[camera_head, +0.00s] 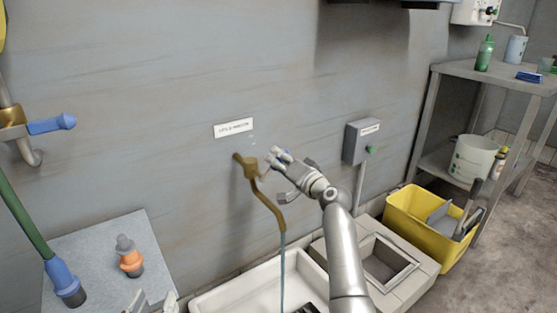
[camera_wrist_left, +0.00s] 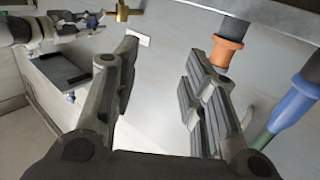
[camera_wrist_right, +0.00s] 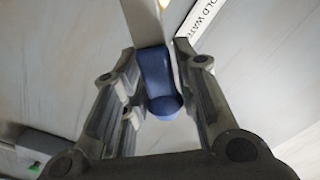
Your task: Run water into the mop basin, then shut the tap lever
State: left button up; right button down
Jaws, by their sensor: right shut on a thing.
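A brass tap (camera_head: 250,168) with a long curved spout sticks out from the wall below a white label. A thin stream of water (camera_head: 283,262) falls from the spout's end into the white mop basin (camera_head: 222,296). My right gripper (camera_head: 276,160) is at the tap and shut on its blue tap lever (camera_wrist_right: 157,82), which sits between the fingers in the right wrist view. In the head view the gripper mostly hides the lever. My left gripper (camera_wrist_left: 160,75) is open and empty; only its fingertips show at the bottom edge of the head view (camera_head: 150,303).
A yellow bucket (camera_head: 408,218), a grey control box (camera_head: 360,142) and a metal shelf (camera_head: 455,70) are at the right.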

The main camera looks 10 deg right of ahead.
pick_arm(q)
jog(key=s+a+f+g+y+p, duration=0.1)
jog(key=s+a+f+g+p, duration=0.1)
jog(key=f+g, duration=0.3)
jog(key=shift+s+f+y, duration=0.3)
jog(key=shift+s+f, duration=0.45)
jog(key=shift+f, duration=0.9)
pick_arm(e)
jog(key=shift+w+d+f+m, duration=0.1)
jog(key=shift+d+f+m, duration=0.15)
jog(key=shift+f+m, duration=0.85)
jog(key=shift+w+d+f+m, duration=0.1)
jog(key=shift+d+f+m, duration=0.25)
jog(key=shift+m, duration=1.35)
jog(key=shift+w+d+f+m, duration=0.15)
jog(key=shift+f+m, duration=0.65)
jog(key=shift+m, duration=0.6)
jog(key=shift+f, duration=0.1)
jog(key=c, duration=1.1)
grip_release()
jog(key=shift+s, duration=0.1)
jog(key=v, duration=1.2)
